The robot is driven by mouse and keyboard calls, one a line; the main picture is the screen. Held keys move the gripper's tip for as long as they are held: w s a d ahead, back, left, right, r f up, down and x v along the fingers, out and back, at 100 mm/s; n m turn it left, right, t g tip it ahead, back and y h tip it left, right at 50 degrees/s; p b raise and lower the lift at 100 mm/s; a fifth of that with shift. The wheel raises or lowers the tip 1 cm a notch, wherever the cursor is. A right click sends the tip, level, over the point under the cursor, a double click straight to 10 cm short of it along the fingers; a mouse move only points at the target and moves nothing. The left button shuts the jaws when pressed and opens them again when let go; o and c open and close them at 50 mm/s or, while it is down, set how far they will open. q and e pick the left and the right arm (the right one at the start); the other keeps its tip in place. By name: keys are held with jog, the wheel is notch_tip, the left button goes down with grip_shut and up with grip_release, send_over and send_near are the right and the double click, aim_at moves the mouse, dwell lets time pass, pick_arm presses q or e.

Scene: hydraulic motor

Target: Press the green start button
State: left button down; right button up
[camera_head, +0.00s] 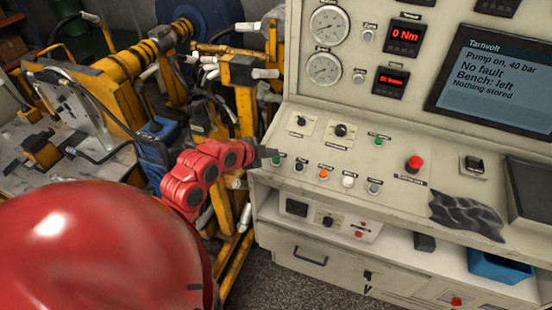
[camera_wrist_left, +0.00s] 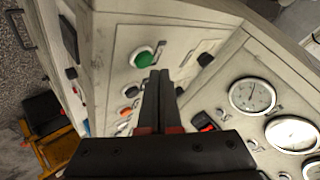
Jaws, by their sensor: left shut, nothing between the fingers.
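The green button (camera_head: 277,160) sits at the left end of a row of buttons on the sloped control desk (camera_head: 262,178). In the left wrist view the green button (camera_wrist_left: 143,57) is round with a pale ring, just beyond and left of the fingertips. My left gripper (camera_head: 268,155) is shut and empty, its dark tips right beside the button at the desk's left edge. In the left wrist view the closed fingers (camera_wrist_left: 158,76) point toward the panel; contact with the button cannot be told. My right gripper is not in view.
An orange button (camera_head: 324,174), a white button (camera_head: 348,181) and a red mushroom button (camera_head: 414,163) are on the desk. Another green round part (camera_head: 379,142) is farther right. A dark crumpled cloth (camera_head: 466,214) lies at the right. The screen (camera_head: 495,80) reads "Pump on, 40 bar".

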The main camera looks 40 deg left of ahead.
pick_arm(q)
jog(key=r, duration=0.1)
jog(key=r+p, duration=0.1)
jog(key=r, duration=0.1)
jog(key=r+p, duration=0.1)
jog(key=r, duration=0.1)
jog(key=shift+s+d, duration=0.1)
jog(key=shift+s, duration=0.3)
jog(key=shift+w, duration=0.15)
dwell(0.6)
